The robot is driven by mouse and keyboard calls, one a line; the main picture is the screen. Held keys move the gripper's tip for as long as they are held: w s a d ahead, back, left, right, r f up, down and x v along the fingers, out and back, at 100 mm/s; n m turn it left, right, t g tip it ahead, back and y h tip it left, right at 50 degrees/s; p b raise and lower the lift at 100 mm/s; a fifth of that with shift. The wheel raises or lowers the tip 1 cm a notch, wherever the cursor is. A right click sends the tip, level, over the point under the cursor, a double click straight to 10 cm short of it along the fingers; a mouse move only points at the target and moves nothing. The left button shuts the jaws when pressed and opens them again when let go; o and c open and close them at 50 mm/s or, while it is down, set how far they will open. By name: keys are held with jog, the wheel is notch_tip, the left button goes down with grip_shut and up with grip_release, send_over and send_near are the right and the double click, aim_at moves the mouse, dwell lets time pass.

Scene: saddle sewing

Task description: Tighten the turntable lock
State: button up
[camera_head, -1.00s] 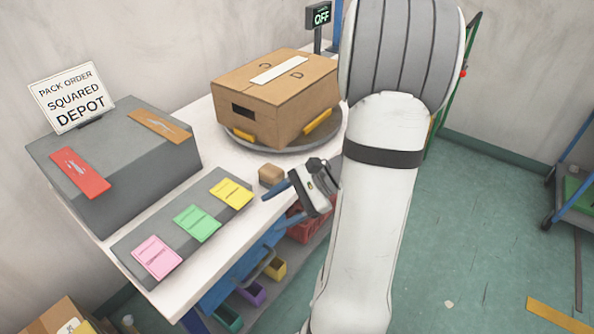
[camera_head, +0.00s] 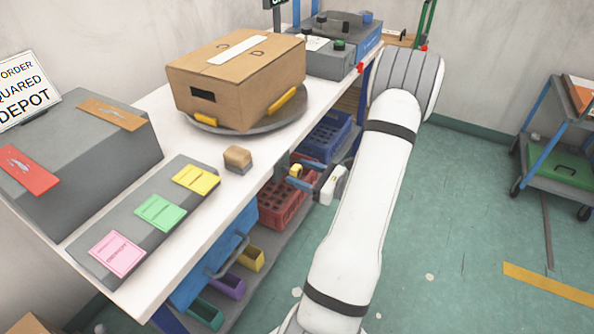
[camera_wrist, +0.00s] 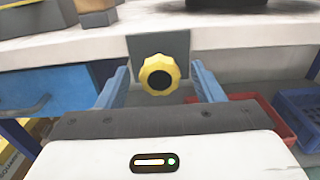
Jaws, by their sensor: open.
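The turntable lock is a yellow lobed knob (camera_wrist: 159,75) with a dark centre, on a grey plate (camera_wrist: 160,48) at the front edge of the bench. In the wrist view it sits between the two blue fingers of my gripper (camera_wrist: 161,88), which are open and apart from it on both sides. In the head view the yellow knob (camera_head: 296,170) shows small beside my gripper (camera_head: 300,176). The round grey turntable (camera_head: 250,124) stands on the bench above, bearing a cardboard box (camera_head: 235,80).
A small brown block (camera_head: 238,159) lies on the bench (camera_head: 222,195) near the edge. Red (camera_head: 281,204) and blue (camera_head: 325,137) crates sit on the shelf below, with a blue drawer (camera_head: 212,262) to the left. Floor at right is mostly clear.

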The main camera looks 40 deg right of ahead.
jog(key=shift+x, duration=1.15)
jog(key=c, duration=0.9)
jog(key=shift+d, duration=0.1)
jog(key=shift+c, duration=0.2)
jog(key=shift+r, duration=0.1)
